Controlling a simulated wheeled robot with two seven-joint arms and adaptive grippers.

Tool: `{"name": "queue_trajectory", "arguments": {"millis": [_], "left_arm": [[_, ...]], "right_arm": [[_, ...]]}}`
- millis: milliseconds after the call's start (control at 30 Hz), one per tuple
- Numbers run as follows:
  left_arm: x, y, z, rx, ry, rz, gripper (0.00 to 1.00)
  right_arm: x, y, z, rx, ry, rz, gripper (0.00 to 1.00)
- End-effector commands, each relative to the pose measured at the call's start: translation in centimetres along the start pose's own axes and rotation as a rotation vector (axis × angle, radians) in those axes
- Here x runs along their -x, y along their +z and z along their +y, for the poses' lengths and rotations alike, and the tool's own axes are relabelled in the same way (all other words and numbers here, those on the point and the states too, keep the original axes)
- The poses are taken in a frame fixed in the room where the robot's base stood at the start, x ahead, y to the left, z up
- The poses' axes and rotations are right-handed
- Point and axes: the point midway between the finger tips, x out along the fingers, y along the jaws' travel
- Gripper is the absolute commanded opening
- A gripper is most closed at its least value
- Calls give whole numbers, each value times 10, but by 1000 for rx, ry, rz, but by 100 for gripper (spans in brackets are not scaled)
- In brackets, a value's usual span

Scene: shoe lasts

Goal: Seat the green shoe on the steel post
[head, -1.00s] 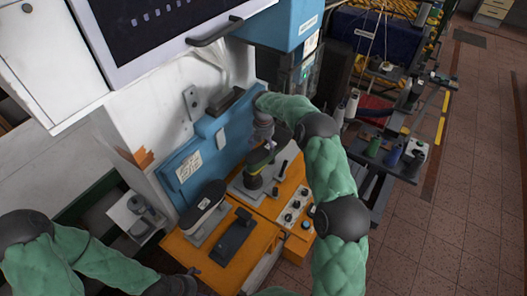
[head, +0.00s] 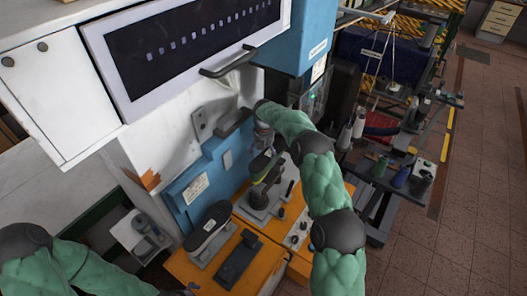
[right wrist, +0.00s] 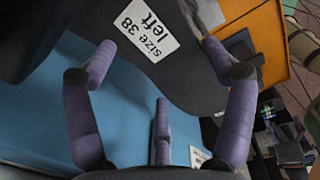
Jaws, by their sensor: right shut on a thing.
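The green shoe (head: 264,166), dark with an olive-green side, is above a grey base plate (head: 256,211) on the orange bench. My right gripper (head: 268,146) is shut on it from above. In the right wrist view the gripper's purple fingers lie on both sides of the dark shoe surface (right wrist: 190,75), which bears a "size 38 left" label. The steel post is mostly hidden under the shoe, so I cannot tell whether they touch. My left gripper (head: 184,291) is partly cut off at the bottom edge, and its opening is unclear.
A black-topped form (head: 212,221) on a plate and a black pad (head: 239,259) lie left on the orange bench (head: 190,266). A blue panel (head: 200,186) stands behind. A control box (head: 298,229) is at right. A cabinet with a handle overhangs above.

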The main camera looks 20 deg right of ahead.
Motion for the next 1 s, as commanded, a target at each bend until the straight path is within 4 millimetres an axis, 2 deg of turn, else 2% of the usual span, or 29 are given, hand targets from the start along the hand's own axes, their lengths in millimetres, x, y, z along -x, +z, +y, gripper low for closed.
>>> {"name": "queue_trajectory", "arguments": {"millis": [1000], "left_arm": [[-41, -2, -15, 0, 0, 0, 100]], "right_arm": [[-48, -1, -3, -35, 36, -57, 24]]}}
